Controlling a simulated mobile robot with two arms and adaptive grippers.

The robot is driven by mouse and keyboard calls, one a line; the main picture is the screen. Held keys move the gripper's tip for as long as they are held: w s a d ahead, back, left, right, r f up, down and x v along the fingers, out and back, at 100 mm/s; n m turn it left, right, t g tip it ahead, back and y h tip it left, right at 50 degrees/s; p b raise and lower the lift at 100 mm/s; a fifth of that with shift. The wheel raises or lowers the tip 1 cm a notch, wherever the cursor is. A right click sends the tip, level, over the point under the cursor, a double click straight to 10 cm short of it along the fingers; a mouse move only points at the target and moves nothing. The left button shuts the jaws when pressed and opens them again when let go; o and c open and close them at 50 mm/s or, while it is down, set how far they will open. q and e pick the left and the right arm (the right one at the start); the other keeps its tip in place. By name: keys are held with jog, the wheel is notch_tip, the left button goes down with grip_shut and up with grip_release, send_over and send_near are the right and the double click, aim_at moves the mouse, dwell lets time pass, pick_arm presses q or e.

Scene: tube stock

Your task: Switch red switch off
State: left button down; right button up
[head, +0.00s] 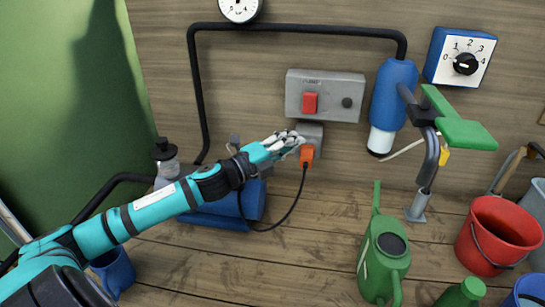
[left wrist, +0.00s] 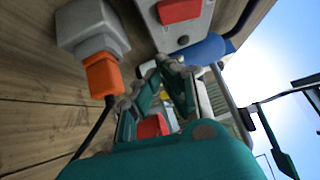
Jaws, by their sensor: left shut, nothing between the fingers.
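The red switch (head: 310,103) sits on the left part of a grey box (head: 335,80) on the wooden wall, with a dark round knob (head: 347,102) to its right. The red switch also shows at the top of the left wrist view (left wrist: 180,10). I cannot tell whether it is on or off. My left gripper (head: 297,141) is shut and empty, below and slightly left of the switch, apart from it. In the left wrist view its fingers (left wrist: 150,85) are beside an orange plug (left wrist: 103,75). My right gripper is not in view.
The orange plug (head: 307,155) sits under a grey socket (head: 311,132), its black cord hanging down. A blue cylinder (head: 391,95) and green-handled pump (head: 455,125) stand right. A watering can (head: 383,260) and red bucket (head: 497,235) are below. A dial box (head: 461,56) hangs upper right.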

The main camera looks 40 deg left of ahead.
pick_arm(q)
jog(key=b+v, duration=0.1)
jog(key=v, duration=0.5)
jog(key=shift+d, duration=0.25)
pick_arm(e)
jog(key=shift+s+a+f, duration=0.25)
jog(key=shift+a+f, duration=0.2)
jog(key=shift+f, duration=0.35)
pick_arm(q)
jog(key=shift+s+r, duration=0.1)
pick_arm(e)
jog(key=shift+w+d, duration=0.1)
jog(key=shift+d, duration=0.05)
